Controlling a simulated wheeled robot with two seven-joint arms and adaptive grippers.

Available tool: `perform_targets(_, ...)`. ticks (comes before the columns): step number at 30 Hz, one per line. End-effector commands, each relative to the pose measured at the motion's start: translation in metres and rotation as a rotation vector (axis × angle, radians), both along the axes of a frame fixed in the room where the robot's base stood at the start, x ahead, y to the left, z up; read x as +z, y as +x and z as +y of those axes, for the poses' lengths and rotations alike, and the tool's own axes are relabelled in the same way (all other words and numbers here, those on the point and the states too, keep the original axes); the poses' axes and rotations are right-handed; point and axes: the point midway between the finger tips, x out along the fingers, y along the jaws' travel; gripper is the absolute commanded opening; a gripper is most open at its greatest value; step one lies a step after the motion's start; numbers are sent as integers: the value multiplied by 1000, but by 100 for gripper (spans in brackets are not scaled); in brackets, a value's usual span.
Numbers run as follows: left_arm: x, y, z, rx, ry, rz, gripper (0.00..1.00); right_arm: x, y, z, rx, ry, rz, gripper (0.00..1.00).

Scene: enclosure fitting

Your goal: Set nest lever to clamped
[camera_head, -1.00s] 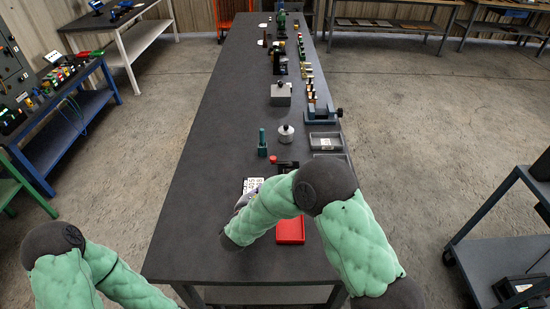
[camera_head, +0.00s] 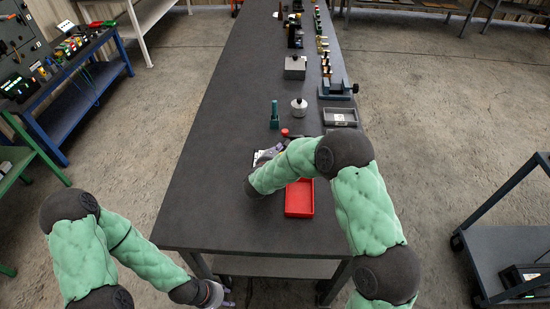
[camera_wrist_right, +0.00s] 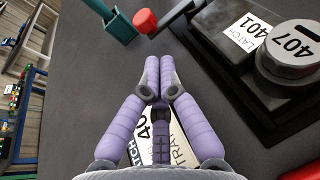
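The nest lever shows as a red knob (camera_wrist_right: 145,21) on a dark arm (camera_wrist_right: 174,17) in the right wrist view, beside a black fixture. The red knob also shows small in the head view (camera_head: 285,132). My right gripper (camera_wrist_right: 160,62) is shut and empty, its lavender fingertips together, over the table just short of the knob and apart from it. In the head view my right gripper (camera_head: 268,154) is partly hidden by my forearm. My left gripper (camera_head: 213,294) hangs low off the table's front left corner; its finger state is unclear.
A fixture plate labelled "LATCH 401" (camera_wrist_right: 248,33) carries a round "407" cap (camera_wrist_right: 292,50). A teal post (camera_wrist_right: 121,27) stands left of the knob. A printed card (camera_wrist_right: 178,140) lies under my right gripper. A red tray (camera_head: 299,200) lies near the front edge. The table's left side is clear.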

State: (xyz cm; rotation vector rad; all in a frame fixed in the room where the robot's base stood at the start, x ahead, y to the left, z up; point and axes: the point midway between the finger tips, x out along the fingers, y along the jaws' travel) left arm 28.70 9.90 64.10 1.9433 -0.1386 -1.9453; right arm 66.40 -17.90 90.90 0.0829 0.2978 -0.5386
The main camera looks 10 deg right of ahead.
Motion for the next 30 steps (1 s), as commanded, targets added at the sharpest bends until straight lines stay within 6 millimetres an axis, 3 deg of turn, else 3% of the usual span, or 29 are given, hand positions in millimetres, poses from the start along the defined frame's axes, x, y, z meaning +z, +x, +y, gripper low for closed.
perform_targets(9,-11,0,0,0,0,0,40,-2,34,-21,0,-1,-1,0)
perform_targets(30,-11,0,0,0,0,0,40,-2,41,-21,-32,-1,0,0)
